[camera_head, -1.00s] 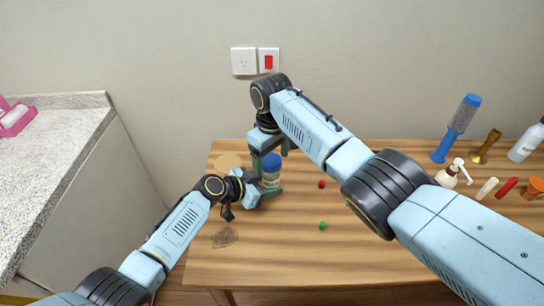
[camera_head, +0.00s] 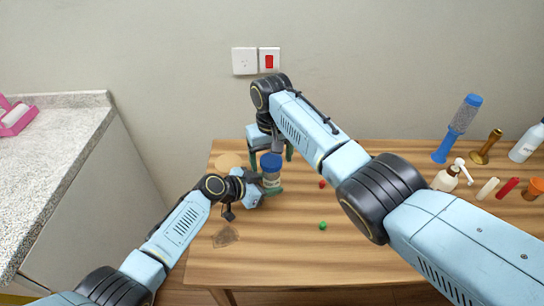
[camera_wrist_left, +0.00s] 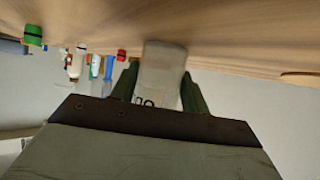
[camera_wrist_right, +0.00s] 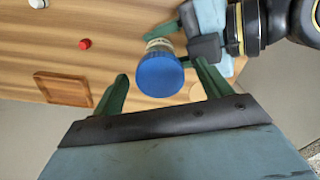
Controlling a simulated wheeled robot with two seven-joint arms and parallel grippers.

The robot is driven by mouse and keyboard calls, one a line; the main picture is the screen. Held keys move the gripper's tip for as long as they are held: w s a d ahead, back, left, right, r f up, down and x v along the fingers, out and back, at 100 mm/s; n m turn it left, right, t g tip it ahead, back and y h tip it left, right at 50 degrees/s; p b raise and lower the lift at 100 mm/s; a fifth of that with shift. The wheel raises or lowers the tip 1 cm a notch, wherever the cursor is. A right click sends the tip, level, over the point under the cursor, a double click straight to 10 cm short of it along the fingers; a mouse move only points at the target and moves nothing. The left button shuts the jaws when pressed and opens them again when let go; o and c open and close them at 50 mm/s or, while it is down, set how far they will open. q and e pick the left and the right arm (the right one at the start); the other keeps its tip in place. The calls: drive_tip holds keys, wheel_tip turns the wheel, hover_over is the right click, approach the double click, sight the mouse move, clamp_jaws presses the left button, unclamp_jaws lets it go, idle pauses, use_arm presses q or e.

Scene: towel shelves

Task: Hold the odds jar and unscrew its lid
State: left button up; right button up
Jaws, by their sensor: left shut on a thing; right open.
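The jar (camera_head: 271,178) stands upright at the table's left part, with its blue lid (camera_head: 271,161) on top. My left gripper (camera_head: 271,188) is shut on the jar's body, low down from the side. In the left wrist view the pale jar body (camera_wrist_left: 163,65) sits between its green fingers, with part of a dark marking visible. My right gripper (camera_head: 271,156) is above the jar, pointing down and open. In the right wrist view the blue lid (camera_wrist_right: 159,75) lies between the two spread fingers, with gaps beside it. Most of the jar's label is hidden.
A small red piece (camera_head: 321,184) and a green piece (camera_head: 322,225) lie right of the jar. A tan disc (camera_head: 228,160) lies left. The right wrist view shows a brown square (camera_wrist_right: 62,88).

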drive_tip(key=shift+m, duration=0.6)
drive_tip(key=shift+a+m, duration=0.1)
drive_tip(key=shift+m, duration=1.4)
drive_tip(key=m, duration=0.3)
drive_tip(key=shift+a, duration=0.1)
drive_tip(key=shift+c, duration=0.5)
drive_tip(key=c, duration=1.1)
drive_tip(key=shift+n, duration=1.5)
